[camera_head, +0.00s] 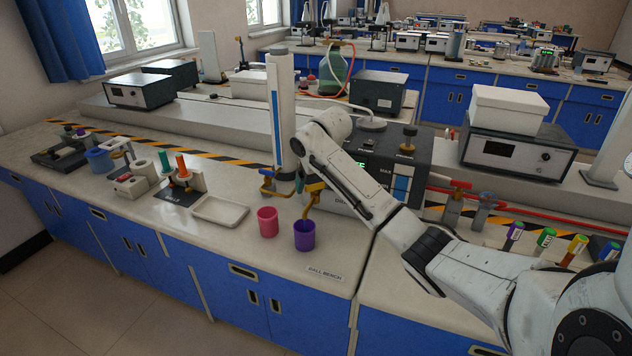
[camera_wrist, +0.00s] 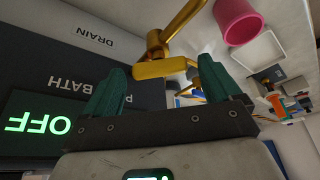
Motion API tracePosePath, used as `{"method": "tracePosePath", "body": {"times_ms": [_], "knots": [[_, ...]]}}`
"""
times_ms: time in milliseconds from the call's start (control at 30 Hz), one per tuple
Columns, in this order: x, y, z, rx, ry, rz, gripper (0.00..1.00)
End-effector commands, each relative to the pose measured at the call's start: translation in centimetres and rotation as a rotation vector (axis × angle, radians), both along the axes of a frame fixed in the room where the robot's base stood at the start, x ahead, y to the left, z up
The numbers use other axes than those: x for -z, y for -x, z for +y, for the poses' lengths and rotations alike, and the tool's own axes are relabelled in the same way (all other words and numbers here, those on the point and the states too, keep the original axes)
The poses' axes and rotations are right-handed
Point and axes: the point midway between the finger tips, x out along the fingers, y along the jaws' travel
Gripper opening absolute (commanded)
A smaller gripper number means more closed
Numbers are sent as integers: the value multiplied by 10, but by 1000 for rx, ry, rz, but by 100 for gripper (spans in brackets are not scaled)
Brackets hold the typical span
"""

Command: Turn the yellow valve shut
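The yellow valve (camera_wrist: 160,68) sits on the front of a dark bath unit, by a "DRAIN" label, with a golden spout (camera_wrist: 178,22) running from it. In the head view the yellow valve and spout (camera_head: 312,194) show above the purple cup, partly behind my arm. My gripper (camera_wrist: 158,76) has two green fingers, spread apart, one on each side of the yellow handle. Gaps seem to show between fingers and handle; contact cannot be told. The bath unit (camera_head: 412,150) has a lit "OFF" display (camera_wrist: 38,124).
A purple cup (camera_head: 304,237) and a pink cup (camera_head: 267,222) stand in front of the valve. A tall white column (camera_head: 283,105) with another yellow tap (camera_head: 268,186) stands to the left. A shallow tray (camera_head: 220,210) lies further left. The bench's front edge is close.

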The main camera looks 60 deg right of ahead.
Motion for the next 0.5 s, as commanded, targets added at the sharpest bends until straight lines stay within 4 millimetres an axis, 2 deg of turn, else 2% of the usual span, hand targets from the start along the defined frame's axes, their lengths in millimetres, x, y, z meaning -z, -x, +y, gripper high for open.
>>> {"method": "tracePosePath", "body": {"times_ms": [67, 500], "knots": [[0, 0, 0, 0, 0, 0, 83], [0, 0, 0, 0, 0, 0, 41]]}}
